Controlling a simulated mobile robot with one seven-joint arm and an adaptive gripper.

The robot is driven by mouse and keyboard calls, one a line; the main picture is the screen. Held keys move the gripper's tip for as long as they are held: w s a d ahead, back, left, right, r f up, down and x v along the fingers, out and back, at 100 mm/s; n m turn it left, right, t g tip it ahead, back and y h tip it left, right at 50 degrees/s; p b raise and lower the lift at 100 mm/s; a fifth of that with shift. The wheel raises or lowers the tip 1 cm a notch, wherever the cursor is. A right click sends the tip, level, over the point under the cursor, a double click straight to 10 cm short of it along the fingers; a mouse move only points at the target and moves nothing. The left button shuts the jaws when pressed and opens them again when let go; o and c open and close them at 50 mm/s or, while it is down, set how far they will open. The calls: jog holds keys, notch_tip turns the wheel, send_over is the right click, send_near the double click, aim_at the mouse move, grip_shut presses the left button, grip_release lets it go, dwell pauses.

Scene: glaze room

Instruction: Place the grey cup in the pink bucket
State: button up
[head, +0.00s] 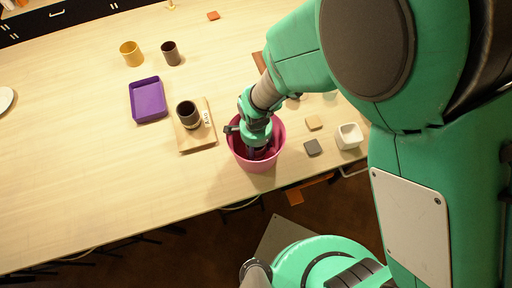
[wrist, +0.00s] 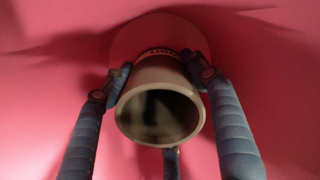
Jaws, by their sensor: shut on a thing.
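The grey cup (wrist: 160,112) shows in the wrist view with its open mouth toward the camera and a dark inside. A lettered band is partly visible near its far end. My gripper (wrist: 158,82) is shut on the cup, with fingers on its left and right sides and a third finger below in the picture. The pink bucket (head: 262,164) stands near the table's front edge in the head view, and its pink inside surrounds the cup in the wrist view. My gripper reaches down into the bucket; there the cup is mostly hidden. Whether the cup touches the bottom is unclear.
Left of the bucket, a dark cup (head: 187,113) stands on a wooden board (head: 200,141). A purple tray (head: 148,108), a yellow cup (head: 130,54) and another dark cup (head: 171,53) are farther left. A white square pot (head: 348,137) and small tiles (head: 312,147) lie right.

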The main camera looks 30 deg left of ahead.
jog(key=shift+f, duration=0.1)
jog(key=o, duration=1.4)
jog(key=shift+c, duration=0.2)
notch_tip(320, 180, up, 12)
jog(key=shift+p, duration=0.3)
